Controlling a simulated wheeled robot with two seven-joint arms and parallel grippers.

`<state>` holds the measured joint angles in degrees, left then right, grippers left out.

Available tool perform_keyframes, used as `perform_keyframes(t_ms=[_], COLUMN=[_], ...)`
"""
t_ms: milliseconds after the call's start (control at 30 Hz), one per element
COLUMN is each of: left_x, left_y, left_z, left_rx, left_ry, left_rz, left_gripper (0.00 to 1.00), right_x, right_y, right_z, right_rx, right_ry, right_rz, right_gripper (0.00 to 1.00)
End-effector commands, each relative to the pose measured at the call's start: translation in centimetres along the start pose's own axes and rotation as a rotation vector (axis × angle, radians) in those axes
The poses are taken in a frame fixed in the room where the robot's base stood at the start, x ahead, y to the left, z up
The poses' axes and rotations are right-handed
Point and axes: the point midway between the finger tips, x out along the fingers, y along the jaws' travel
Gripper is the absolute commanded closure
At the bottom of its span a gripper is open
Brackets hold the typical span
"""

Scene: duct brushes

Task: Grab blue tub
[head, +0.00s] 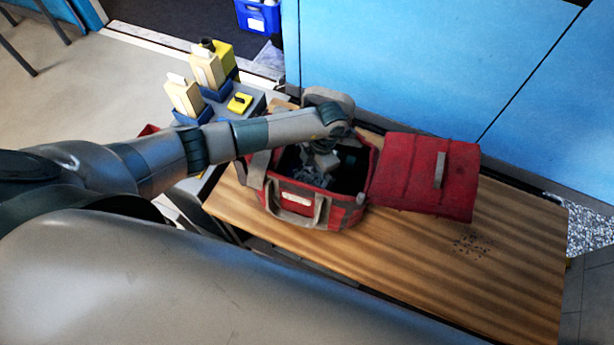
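A blue tub (258,17) with a white label stands on the floor at the top of the head view, cut off by the frame edge. Smaller blue holders (217,93) stand on a grey surface left of the bag, with cartons in them. My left arm comes in from the left, and its gripper (315,172) points down inside the open red bag (338,214), well apart from the blue tub at the top. Its fingertips are partly hidden in the dark bag, so I cannot see whether they hold anything. My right gripper is out of view.
The bag stands on a wooden table (420,270) with its red lid (425,178) folded open to the right. Dark specks (472,245) lie on the table's right part. A yellow item (240,102) lies near the cartons. Blue panels (420,60) close off the back.

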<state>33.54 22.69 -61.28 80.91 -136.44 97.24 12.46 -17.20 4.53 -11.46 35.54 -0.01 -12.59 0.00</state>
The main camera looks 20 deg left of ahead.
Motion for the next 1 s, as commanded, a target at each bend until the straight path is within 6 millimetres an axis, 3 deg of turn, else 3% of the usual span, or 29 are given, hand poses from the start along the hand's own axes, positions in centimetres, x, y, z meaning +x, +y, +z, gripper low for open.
perform_keyframes(t_ms=[533,567,733,1000], left_x=[0.49,0.49,0.49,0.36], left_y=[0.05,0.05,0.06,0.08], left_z=[0.02,0.02,0.02,0.04], left_rx=[0.0,0.0,0.0,0.0], left_ry=[-0.001,-0.001,-0.001,-0.002], left_rz=[0.001,0.001,0.001,0.001], left_gripper=[0.0,0.02,0.43,0.43], right_x=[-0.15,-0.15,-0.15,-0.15], right_y=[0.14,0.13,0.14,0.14], right_z=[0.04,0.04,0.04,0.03], right_rx=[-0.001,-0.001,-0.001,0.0], right_ry=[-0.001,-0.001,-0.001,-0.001], right_rz=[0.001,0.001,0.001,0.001], right_gripper=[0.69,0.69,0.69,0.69])
